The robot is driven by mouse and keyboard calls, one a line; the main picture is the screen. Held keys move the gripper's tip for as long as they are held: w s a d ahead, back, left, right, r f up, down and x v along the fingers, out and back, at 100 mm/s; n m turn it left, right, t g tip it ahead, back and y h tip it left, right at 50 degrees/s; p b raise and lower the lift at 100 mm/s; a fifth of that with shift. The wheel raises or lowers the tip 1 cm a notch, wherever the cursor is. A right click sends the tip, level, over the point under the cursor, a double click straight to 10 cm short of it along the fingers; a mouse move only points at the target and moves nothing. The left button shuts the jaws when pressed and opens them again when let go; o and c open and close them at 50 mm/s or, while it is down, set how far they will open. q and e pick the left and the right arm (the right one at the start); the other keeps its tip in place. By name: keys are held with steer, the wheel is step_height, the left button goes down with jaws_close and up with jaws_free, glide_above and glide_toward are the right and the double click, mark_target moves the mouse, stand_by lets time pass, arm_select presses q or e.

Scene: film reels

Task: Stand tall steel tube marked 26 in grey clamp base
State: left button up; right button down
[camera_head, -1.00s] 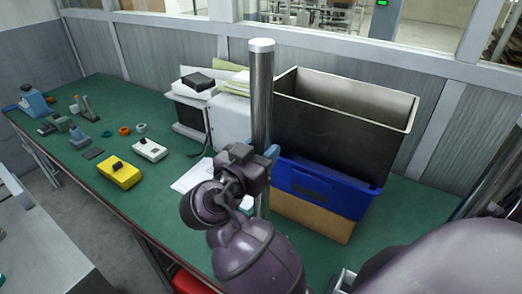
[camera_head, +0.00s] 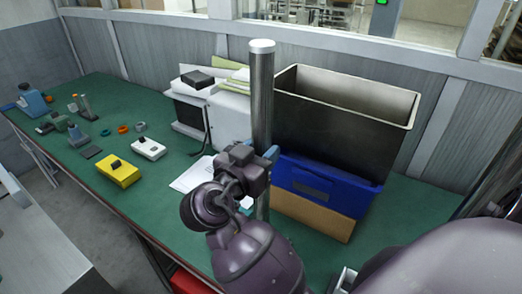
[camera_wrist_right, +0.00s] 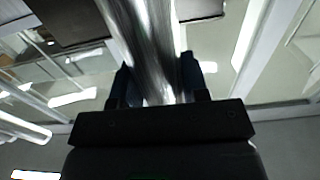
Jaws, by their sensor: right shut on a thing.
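A tall shiny steel tube (camera_head: 261,90) with a pale top stands upright in the head view, in front of the bins. My right gripper (camera_head: 268,158) is shut on it, low on its length. In the right wrist view, the tube (camera_wrist_right: 150,45) runs between the dark fingers (camera_wrist_right: 157,85). A short stretch of tube shows below the gripper; its lower end is hidden by my arm. No mark 26 is readable. I cannot pick out the grey clamp base with certainty; a small light-grey part (camera_head: 346,280) shows partly at the bottom edge. My left gripper is not in view.
A dark metal bin (camera_head: 345,105) sits on a blue crate (camera_head: 320,187) and a brown box (camera_head: 305,212) just right of the tube. A yellow box (camera_head: 119,173), a white box (camera_head: 148,148) and small tools lie left on the green bench (camera_head: 165,220). Papers lie behind my gripper.

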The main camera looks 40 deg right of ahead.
steer(key=c, duration=0.9)
jaws_free()
steer(key=shift+c, duration=0.2)
steer(key=shift+o, duration=0.2)
steer(key=shift+f, duration=0.1)
steer(key=shift+a, duration=0.1)
